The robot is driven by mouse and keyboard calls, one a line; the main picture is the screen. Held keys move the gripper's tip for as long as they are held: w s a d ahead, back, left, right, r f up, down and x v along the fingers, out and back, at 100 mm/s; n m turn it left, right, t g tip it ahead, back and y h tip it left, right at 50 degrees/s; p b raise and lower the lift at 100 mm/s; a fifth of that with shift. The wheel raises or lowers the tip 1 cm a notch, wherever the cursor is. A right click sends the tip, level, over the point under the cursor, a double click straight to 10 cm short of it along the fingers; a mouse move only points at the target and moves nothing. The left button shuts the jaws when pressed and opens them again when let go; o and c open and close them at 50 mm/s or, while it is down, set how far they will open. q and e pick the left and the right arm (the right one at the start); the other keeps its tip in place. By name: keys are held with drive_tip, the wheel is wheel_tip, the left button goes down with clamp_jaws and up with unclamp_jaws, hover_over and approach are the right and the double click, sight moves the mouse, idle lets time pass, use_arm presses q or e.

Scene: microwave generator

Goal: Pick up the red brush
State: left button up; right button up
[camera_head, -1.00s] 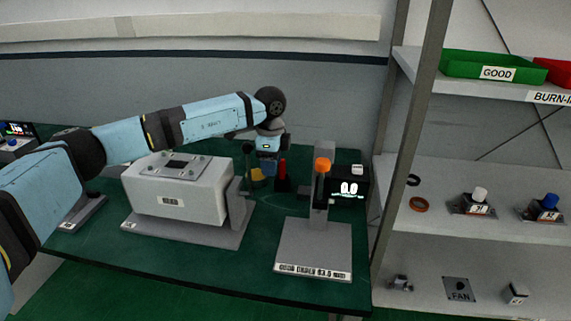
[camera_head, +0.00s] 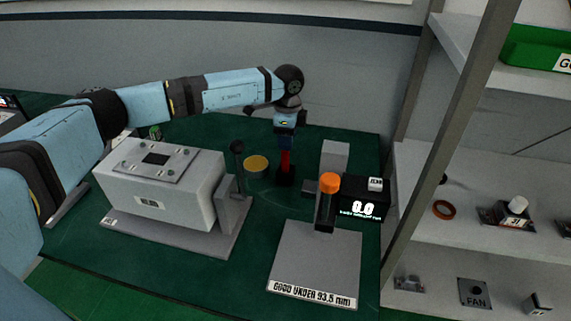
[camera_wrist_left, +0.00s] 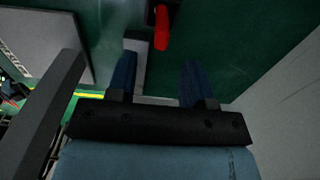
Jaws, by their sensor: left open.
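The red brush (camera_head: 286,160) stands upright in a small black holder (camera_head: 286,178) on the green table, behind the gauge stand. Its top is partly hidden by my left gripper (camera_head: 286,142) in the head view. The left wrist view shows the brush (camera_wrist_left: 162,28) as a red handle beyond the fingertips. My left gripper (camera_wrist_left: 159,66) has its two blue fingers apart, with nothing held between them. The brush lies roughly in line with the gap. I cannot tell the exact distance to it. My right gripper is not in view.
A white box fixture (camera_head: 165,190) stands left of the brush, with a round yellow-topped item (camera_head: 256,163) between. The orange-topped gauge stand (camera_head: 315,255) and black display (camera_head: 362,205) are at right. A shelf rack (camera_head: 470,150) stands beyond the table's right edge.

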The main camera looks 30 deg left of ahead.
use_arm(q)
wheel_tip(320, 180, down, 3)
drive_tip(key=shift+w+r, duration=0.1)
drive_tip(key=shift+w, duration=0.05)
hover_over(285, 172)
drive_tip(key=f, duration=0.4)
drive_tip(key=shift+w+a+f+p, duration=0.15)
drive_tip(key=shift+w+a+p, duration=0.05)
drive_tip(key=shift+w+p, duration=0.15)
drive_tip(key=shift+f, duration=0.45)
clamp_jaws()
